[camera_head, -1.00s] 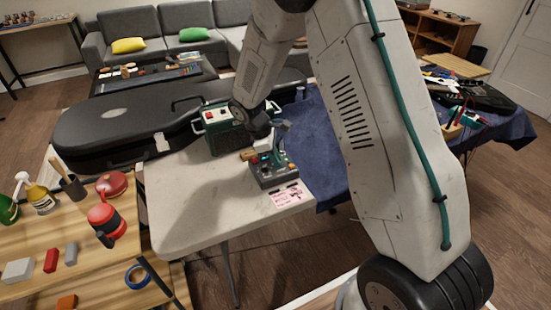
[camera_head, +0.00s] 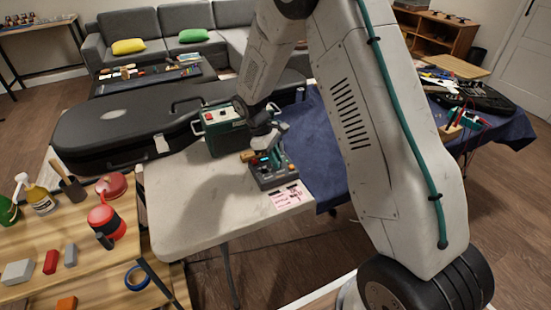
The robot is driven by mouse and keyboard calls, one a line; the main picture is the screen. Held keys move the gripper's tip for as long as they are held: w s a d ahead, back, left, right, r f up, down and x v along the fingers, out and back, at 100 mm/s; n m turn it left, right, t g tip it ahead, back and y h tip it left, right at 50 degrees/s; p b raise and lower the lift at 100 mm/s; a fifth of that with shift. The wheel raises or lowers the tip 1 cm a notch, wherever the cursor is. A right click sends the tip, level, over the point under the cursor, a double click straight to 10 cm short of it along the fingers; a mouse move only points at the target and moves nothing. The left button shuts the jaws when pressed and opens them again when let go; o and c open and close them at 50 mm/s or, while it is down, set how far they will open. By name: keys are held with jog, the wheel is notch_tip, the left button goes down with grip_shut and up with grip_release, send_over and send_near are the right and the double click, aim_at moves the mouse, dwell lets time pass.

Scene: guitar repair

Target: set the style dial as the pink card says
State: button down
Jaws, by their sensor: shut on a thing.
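A small dark grey and teal pedal unit (camera_head: 274,177) with a row of small controls along its near side stands on the pale table. The pink card (camera_head: 290,197) lies flat against its near side; it carries dark marks too small to read. My gripper (camera_head: 266,148) is down at the unit's upper part, shut on what appears to be the style dial. The dial and its pointer are hidden by the gripper, so its setting cannot be read. A cyan light (camera_head: 265,160) shows on the unit just below the gripper.
A green amplifier-like box (camera_head: 222,134) stands close behind and left of the unit. A black guitar case (camera_head: 110,125) lies beyond. The pale table (camera_head: 190,205) is clear at front left. A blue cloth (camera_head: 318,150) lies to the right.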

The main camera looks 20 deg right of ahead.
jog(key=c, duration=1.6)
grip_release()
jog(key=shift+c, duration=0.2)
jog(key=v, duration=0.7)
jog(key=shift+r, duration=0.4)
jog(key=shift+a, duration=0.1)
jog(key=s+r+m+t+y, duration=0.1)
jog(key=s+r+m, duration=0.2)
jog(key=s+r, duration=0.4)
jog(key=s+r+m+t+y, duration=0.1)
jog(key=s+r, duration=0.5)
jog(key=s, duration=1)
jog(key=s+r+m+t+y, duration=0.1)
jog(key=s+r+m+t, duration=0.1)
jog(key=s+r+m, duration=0.2)
jog(key=s+r, duration=0.3)
jog(key=s, duration=0.5)
jog(key=shift+s+a+r+m+t, duration=0.15)
jog(key=shift+a+r+m+t, duration=0.15)
jog(key=shift+r+m+t, duration=0.1)
